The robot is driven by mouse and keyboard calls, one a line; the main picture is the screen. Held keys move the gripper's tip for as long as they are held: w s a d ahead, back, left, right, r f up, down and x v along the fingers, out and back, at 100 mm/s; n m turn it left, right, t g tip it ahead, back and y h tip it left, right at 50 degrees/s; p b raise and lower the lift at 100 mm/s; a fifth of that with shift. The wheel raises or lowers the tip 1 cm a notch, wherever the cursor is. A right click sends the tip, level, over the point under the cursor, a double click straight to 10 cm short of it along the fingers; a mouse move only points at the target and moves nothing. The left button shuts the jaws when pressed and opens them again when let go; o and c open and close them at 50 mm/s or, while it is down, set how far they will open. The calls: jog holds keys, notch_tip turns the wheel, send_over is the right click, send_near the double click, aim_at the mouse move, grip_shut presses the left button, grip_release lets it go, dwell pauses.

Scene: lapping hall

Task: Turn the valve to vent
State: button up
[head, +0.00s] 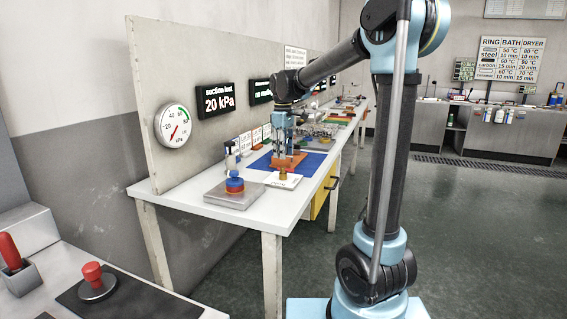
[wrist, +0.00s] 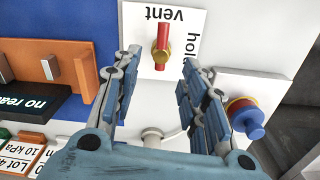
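The valve (wrist: 161,50) has a red bar handle on a brass hub, on a white card (wrist: 140,68). The card reads "vent" at the top edge and "hol…" at the right, partly hidden. The bar lies roughly upright in the wrist view, one end toward "vent"; I cannot tell which end is the pointer. In the head view the valve (head: 283,174) is a small brass shape on its card. My gripper (wrist: 161,62) is open, its fingers on either side of the lower valve area, holding nothing. In the head view my gripper (head: 284,152) is above the bench near the orange bracket.
An orange bracket (wrist: 70,68) stands on the blue mat (wrist: 104,28) left of the card. A red-and-blue knob (wrist: 246,116) on a grey plate is to the right. A dark display (wrist: 28,103) is left. A gauge (head: 173,127) and "20 kPa" display (head: 216,100) hang behind.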

notch_tip(320, 180, up, 6)
jog(key=shift+f, duration=0.2)
dwell(0.3)
jog(key=s+d+f+m+t, duration=0.1)
jog(key=s+d+f+m, duration=0.25)
jog(key=s+d, duration=0.45)
jog(key=s+d+f+m, duration=0.3)
jog(key=s+d+f, duration=0.1)
jog(key=s+d, duration=0.4)
jog(key=s+d+f+m, duration=0.2)
jog(key=s+d+f, duration=0.1)
jog(key=s+f, duration=0.4)
jog(key=s+d+f+m+t, duration=0.1)
jog(key=s+d+f+m, duration=0.2)
jog(key=s+f, duration=0.5)
jog(key=shift+s+f+m, duration=0.25)
jog(key=shift+s+m, duration=0.1)
jog(key=shift+s, duration=0.05)
